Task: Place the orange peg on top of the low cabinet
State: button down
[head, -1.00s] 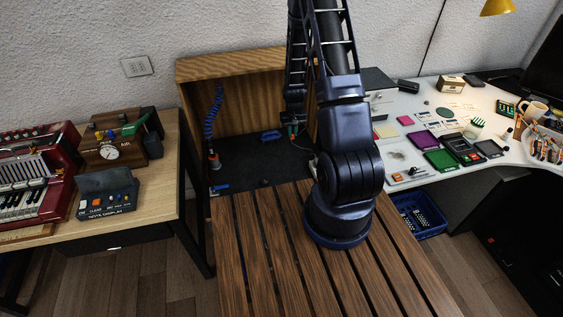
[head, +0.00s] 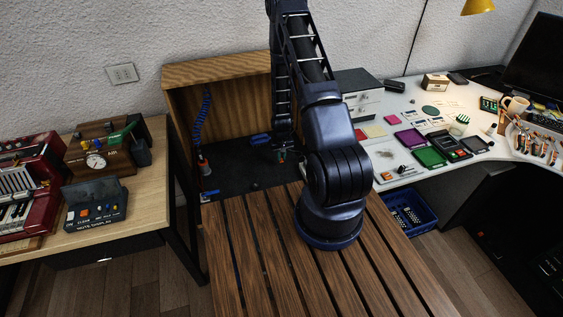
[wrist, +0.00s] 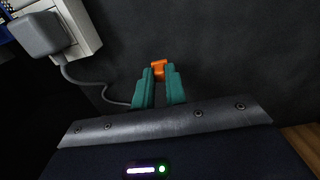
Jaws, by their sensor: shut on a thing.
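The orange peg (wrist: 159,68) shows in the wrist view as a small orange end held between the green fingertips. My gripper (wrist: 160,82) is shut on it, over a dark grey surface. In the head view my gripper (head: 282,156) hangs low inside the open wooden unit (head: 215,70), over its dark floor (head: 228,165); the peg is too small to make out there. The frames do not make clear which piece is the low cabinet. I cannot tell whether the peg touches the surface.
A grey plug (wrist: 38,34) with a cable sits in a white block left of the fingers. A blue coiled cord (head: 201,120) hangs in the wooden unit. A slatted wooden top (head: 265,240) lies in front. A cluttered white desk (head: 420,125) stands right, a wooden table (head: 145,190) left.

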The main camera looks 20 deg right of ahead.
jog(key=shift+f, duration=1.85)
jog(key=shift+f, duration=0.15)
jog(key=c, duration=1.4)
grip_release()
jog(key=shift+c, duration=0.2)
